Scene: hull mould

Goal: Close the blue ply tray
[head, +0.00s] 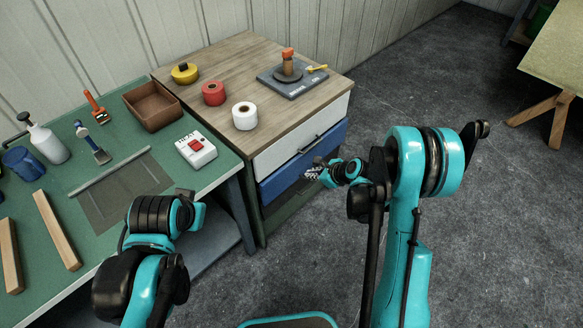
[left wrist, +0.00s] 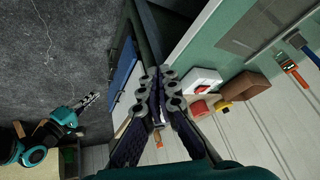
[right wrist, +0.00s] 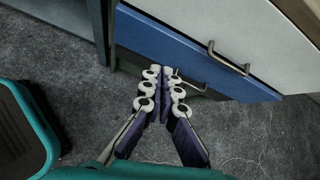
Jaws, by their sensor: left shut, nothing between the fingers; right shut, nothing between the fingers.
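The blue ply tray (head: 331,142) is the blue-fronted drawer under the white drawer in the wooden-topped cabinet. Its front looks close to the cabinet face; I cannot tell how small any gap is. It also shows in the left wrist view (left wrist: 124,62) and the right wrist view (right wrist: 170,45). My right gripper (head: 313,173) is shut and empty, right in front of the blue front. In the right wrist view its tips (right wrist: 161,72) overlap the lower part of the front beside a handle; contact is unclear. My left gripper (left wrist: 158,84) is shut and empty, away from the drawer.
The white drawer (head: 278,154) has a metal handle. On the cabinet top (head: 222,63) are tape rolls and a grey plate with a tool. The green bench (head: 75,183) at left holds a brown box, bottle and tools. The grey floor (head: 440,90) to the right is free.

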